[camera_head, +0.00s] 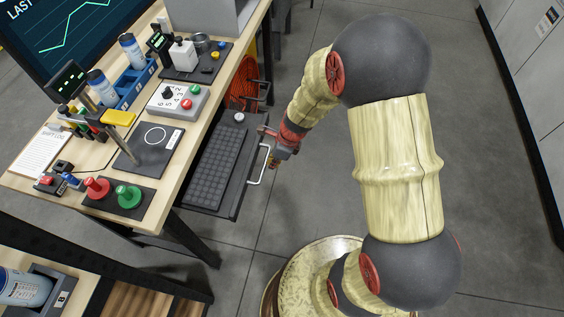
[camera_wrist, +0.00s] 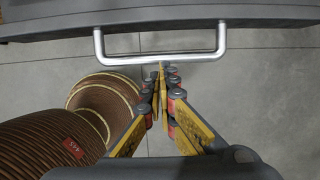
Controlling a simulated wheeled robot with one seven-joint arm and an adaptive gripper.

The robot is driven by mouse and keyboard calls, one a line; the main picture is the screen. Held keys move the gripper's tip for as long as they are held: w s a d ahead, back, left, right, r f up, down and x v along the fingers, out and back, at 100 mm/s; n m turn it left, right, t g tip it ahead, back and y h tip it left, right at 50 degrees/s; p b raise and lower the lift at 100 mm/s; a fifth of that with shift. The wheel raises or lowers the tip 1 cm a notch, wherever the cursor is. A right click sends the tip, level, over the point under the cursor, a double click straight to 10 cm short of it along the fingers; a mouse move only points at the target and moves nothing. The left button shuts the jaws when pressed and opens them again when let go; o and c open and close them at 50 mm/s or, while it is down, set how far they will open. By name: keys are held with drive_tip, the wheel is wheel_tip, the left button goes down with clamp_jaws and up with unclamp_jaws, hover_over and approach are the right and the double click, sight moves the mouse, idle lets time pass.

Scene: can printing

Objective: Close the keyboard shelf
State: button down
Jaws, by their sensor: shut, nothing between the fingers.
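The keyboard shelf (camera_head: 236,180) is pulled out from under the table's right edge, with a dark keyboard (camera_head: 217,166) on it. Its silver bar handle (camera_head: 262,165) is on the shelf's right side, facing my arm. My gripper (camera_head: 268,131) is at the handle in the head view, partly hidden by its own wrist. In the wrist view the handle (camera_wrist: 158,59) runs across the top below the dark shelf front (camera_wrist: 165,20). My gripper (camera_wrist: 162,68) is shut and empty there, its fingertips at the middle of the bar. I cannot tell whether they touch it.
The wooden table (camera_head: 170,190) holds a control box (camera_head: 178,99), red and green buttons (camera_head: 129,196), a blue can rack (camera_head: 135,85) and a monitor. A red round object (camera_head: 243,82) is under the table beyond the shelf. Grey floor (camera_head: 480,150) is open to the right.

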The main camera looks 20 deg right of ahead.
sight(224, 154)
drive_tip(key=w+a+p, duration=0.3)
drive_tip(key=a, duration=0.1)
drive_tip(key=w+a+p, duration=0.3)
drive_tip(key=a, duration=0.2)
drive_tip(key=w+a+p, duration=0.3)
drive_tip(key=w+a, duration=0.1)
drive_tip(key=shift+a+r, duration=0.2)
drive_tip(key=shift+a, duration=0.15)
drive_tip(key=shift+w+a+f+p, duration=0.15)
drive_tip(key=shift+w+a+p, duration=0.25)
drive_tip(key=shift+a+p, duration=0.15)
drive_tip(key=shift+d, duration=0.15)
